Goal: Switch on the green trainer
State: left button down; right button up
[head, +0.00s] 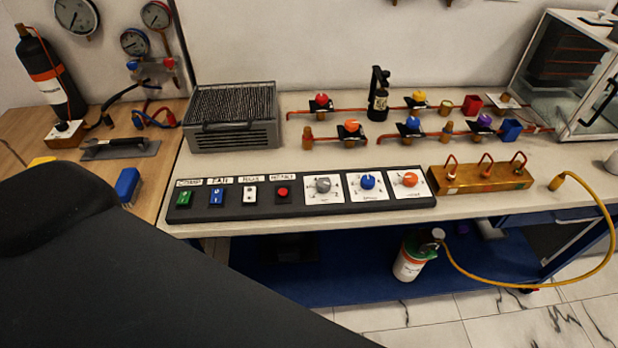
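A long black control panel (290,207) lies along the front edge of the bench. At its left end is a green rocker switch (184,199) under a small white label too blurred to read. To its right are a blue rocker switch (216,197), a white switch (249,194) and a round red button (282,192), each under a label. Three knobs follow: grey (323,184), blue (368,181) and orange (409,179). I cannot tell which way the green switch is set. A black link of my arm fills the lower left. Neither gripper shows.
A grey grilled box (232,136) stands behind the panel. Copper pipes with coloured valves run along the back. A brass manifold (481,178) sits right of the panel, near a yellow hose (603,222). A blue block (127,185) is left of the panel.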

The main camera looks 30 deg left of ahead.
aim_at(184, 199)
jog(key=u, duration=1.8)
